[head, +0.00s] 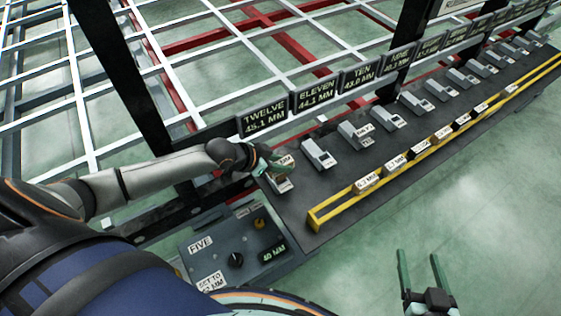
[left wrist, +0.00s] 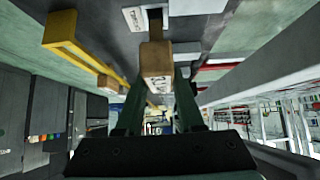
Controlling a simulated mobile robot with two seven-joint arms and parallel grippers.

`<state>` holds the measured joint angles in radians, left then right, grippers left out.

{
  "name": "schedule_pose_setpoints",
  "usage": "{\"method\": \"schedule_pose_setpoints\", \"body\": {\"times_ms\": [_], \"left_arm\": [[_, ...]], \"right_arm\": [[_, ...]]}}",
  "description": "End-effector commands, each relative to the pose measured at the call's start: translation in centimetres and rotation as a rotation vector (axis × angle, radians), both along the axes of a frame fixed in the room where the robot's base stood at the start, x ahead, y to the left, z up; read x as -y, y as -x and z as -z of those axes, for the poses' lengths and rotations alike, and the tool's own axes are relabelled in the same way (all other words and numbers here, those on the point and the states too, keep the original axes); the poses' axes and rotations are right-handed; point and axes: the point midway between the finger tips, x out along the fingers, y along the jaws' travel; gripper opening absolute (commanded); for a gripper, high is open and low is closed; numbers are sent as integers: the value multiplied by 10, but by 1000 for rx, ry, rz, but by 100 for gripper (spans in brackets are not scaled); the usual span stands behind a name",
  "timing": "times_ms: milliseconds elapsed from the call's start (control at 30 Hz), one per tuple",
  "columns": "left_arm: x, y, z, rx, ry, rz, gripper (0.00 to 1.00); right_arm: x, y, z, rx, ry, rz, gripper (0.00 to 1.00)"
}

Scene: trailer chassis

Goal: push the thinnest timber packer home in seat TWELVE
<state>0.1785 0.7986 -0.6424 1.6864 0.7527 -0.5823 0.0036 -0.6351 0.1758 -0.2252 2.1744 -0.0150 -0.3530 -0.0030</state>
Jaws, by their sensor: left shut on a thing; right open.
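The display panel for seat TWELVE (head: 264,117) reads 45.1 MM. Its grey seat (head: 281,183) stands on the dark bench just below. My left gripper (head: 272,163) is at this seat and partly covers it. In the left wrist view, my left gripper (left wrist: 158,112) is shut on a timber packer (left wrist: 156,58) with a printed label, partly hidden by the fingers. The packer's far end points at the seat, and a brown strip shows between them. How deep it sits, I cannot tell. My right gripper (head: 425,275) is open and empty, over the floor at lower right.
More grey seats, such as the one at ELEVEN (head: 318,153), run along the bench to upper right. Several labelled packers, one marked 6.2 MM (head: 367,183), lie along a yellow rack (head: 335,207). A control box (head: 235,250) marked FIVE stands at the bench's near end.

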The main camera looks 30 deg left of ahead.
Motion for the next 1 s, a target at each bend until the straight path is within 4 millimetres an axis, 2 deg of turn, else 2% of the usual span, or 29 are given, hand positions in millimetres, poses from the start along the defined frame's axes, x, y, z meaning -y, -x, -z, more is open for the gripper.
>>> {"method": "schedule_pose_setpoints", "body": {"times_ms": [500,1000], "left_arm": [[0,0,-1,-1,-1,0,0],[0,0,3,0,0,0,0]], "right_arm": [[0,0,-6,0,0,0,72],[0,0,-3,0,0,0,72]]}}
